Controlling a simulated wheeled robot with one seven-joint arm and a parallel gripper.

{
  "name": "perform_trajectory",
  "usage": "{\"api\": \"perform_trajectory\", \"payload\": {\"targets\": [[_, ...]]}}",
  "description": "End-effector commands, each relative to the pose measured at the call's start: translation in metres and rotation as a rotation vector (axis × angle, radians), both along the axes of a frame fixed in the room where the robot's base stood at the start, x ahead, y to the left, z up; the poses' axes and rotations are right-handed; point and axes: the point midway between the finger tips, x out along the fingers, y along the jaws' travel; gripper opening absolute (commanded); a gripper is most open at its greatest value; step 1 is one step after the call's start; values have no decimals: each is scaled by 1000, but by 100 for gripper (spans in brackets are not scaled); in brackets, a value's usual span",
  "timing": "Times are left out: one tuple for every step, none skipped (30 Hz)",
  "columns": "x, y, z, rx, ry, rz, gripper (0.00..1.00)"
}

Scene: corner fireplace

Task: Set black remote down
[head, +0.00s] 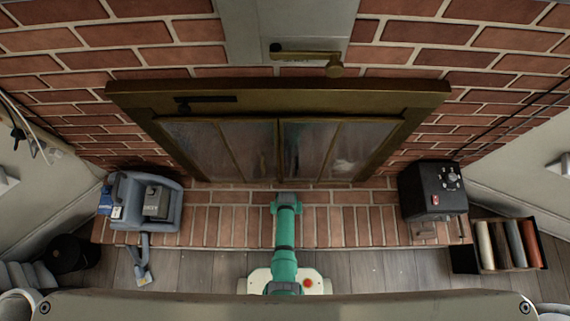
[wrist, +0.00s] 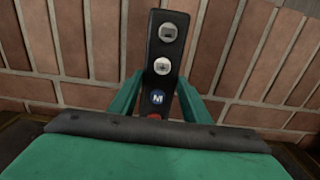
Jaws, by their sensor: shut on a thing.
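In the head view my green arm (head: 286,235) reaches over the brick hearth (head: 232,222); the gripper and the remote cannot be made out there.
A grey vacuum-like appliance (head: 165,213) stands at the hearth's left end. A black box with knobs (head: 432,190) stands at its right end, beside a dark crate of rolls (head: 478,262). The fireplace doors (head: 240,140) are behind. The middle hearth looks clear around my arm.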

Motion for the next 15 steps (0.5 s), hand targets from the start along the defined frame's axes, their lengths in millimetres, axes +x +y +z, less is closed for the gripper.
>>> {"api": "perform_trajectory", "payload": {"targets": [[2,1,-2,0,0,1,17],[2,1,-2,0,1,0,17],[3,2,-3,0,0,1,17],[4,2,-4,0,0,2,17],[5,3,-6,0,0,2,17],[7,4,-8,0,0,2,17],[9,4,-10,-1,0,3,17],[9,5,-13,-1,2,2,17],[9,4,-19,-1,2,2,17],[8,4,-22,-1,3,2,17],[8,4,-26,-1,3,2,17],[9,4,-29,-1,1,2,17],[8,4,-32,-1,2,2,17],[8,4,-34,-1,1,2,17],[8,4,-37,-1,1,2,17]]}}
